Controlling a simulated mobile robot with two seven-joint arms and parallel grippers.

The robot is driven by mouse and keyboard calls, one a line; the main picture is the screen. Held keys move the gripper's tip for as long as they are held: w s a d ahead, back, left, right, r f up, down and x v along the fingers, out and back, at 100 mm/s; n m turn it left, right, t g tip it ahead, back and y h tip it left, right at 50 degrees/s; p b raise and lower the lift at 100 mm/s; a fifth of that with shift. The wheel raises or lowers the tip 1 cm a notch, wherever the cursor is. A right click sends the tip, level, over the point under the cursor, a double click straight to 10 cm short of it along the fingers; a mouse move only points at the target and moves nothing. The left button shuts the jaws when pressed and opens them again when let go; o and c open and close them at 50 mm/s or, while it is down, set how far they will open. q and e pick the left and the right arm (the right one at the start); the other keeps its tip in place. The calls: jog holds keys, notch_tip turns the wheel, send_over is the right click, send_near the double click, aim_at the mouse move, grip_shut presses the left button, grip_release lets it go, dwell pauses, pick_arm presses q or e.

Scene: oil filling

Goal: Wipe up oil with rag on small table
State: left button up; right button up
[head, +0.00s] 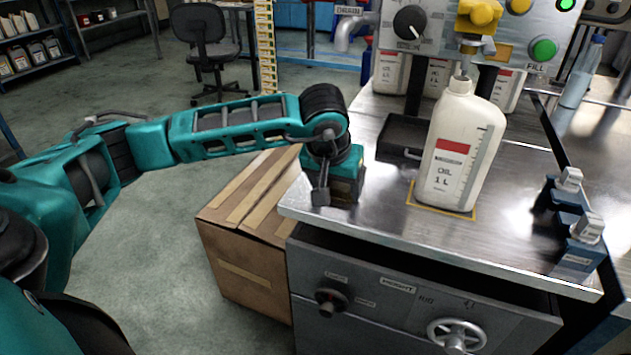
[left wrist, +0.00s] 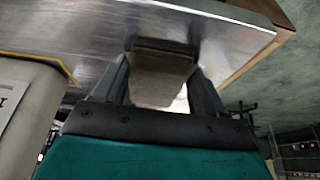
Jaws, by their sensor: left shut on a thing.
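The small table (head: 350,218) has a shiny bare metal top. My left gripper (head: 338,192) is low over its left edge, to the left of the oil bottle. In the left wrist view, the gripper (left wrist: 162,85) is shut on a grey-beige rag (left wrist: 160,78), which sits between the dark fingers at the table top. The rag is hidden in the head view. The white 1 L oil bottle (head: 460,150) stands upright inside a yellow outline, under the filling nozzle. I cannot make out oil apart from the glare on the metal. My right gripper is not in view.
The filling machine panel (head: 440,30) with knobs and buttons rises behind the bottle. A black tray (head: 400,140) lies behind it to the left. A blue clamp fixture (head: 575,225) stands at the right edge. A cardboard box (head: 250,250) stands on the floor left of the table.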

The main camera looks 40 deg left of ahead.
aim_at(309, 189)
pick_arm(q)
jog(key=d, duration=0.1)
jog(key=w+d, duration=0.1)
jog(key=shift+w+d, duration=0.1)
jog(key=shift+d, duration=0.2)
jog(key=a, duration=0.2)
jog(key=s+a+b, duration=0.1)
jog(key=a, duration=0.2)
jog(key=s+a, duration=0.1)
jog(key=a, duration=0.2)
jog(key=shift+a, duration=0.15)
jog(key=shift+w+d, duration=0.25)
jog(key=shift+d, duration=0.65)
jog(key=shift+w+d, duration=0.2)
jog(key=shift+d, duration=0.65)
